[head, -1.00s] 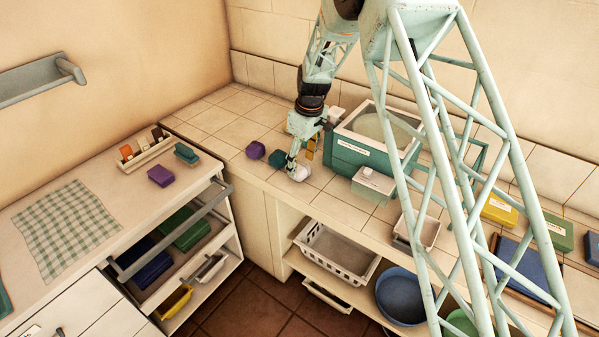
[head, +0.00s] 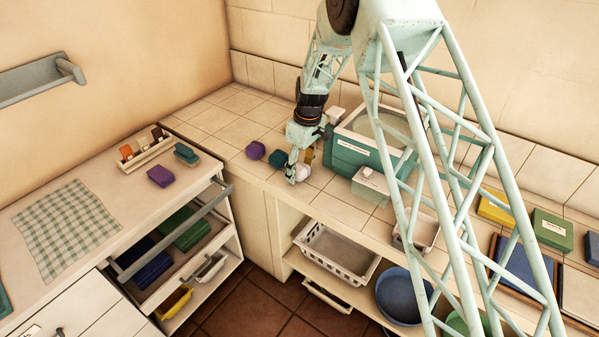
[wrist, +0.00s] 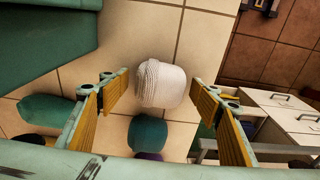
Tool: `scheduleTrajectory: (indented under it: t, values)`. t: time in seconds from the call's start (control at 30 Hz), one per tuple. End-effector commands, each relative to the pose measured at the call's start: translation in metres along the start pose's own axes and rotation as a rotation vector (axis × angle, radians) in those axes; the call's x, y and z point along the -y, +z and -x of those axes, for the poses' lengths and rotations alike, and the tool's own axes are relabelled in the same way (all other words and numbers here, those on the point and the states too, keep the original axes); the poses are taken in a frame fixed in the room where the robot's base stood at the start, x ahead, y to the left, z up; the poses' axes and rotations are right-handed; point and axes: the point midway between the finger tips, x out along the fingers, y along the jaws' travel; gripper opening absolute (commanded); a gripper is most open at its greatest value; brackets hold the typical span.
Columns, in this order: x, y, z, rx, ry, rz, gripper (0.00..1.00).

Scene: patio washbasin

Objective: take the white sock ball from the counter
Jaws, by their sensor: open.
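The white sock ball (head: 302,172) rests on the tiled counter (head: 330,207), near the counter's front edge. In the wrist view the white sock ball (wrist: 161,84) appears whole, with a ribbed knit surface. My gripper (head: 297,178) is open at the sock ball, and in the head view a finger hides part of it. In the wrist view the ball lies between the two spread fingers of my gripper (wrist: 160,88), just beyond their tips, with a gap on each side.
A teal ball (head: 277,159) and a purple ball (head: 255,150) lie close by on the left. A teal lidded washbasin box (head: 350,160) stands to the right, with a small clear-sided box (head: 371,186) in front. The counter in front of the ball is narrow.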

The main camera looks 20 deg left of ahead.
Motion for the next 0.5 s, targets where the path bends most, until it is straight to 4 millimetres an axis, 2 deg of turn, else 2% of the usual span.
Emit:
scheduleTrajectory:
  t: [0.07, 0.3, 0.5]
  values:
    - [0.0, 0.0, 0.0, 0.0, 0.0, 0.0, 0.53]
    - [0.0, 0.0001, 0.0, 0.0, 0.0, 0.0, 0.31]
    - [0.0, 0.0, 0.0001, 0.0, 0.0, 0.0, 0.31]
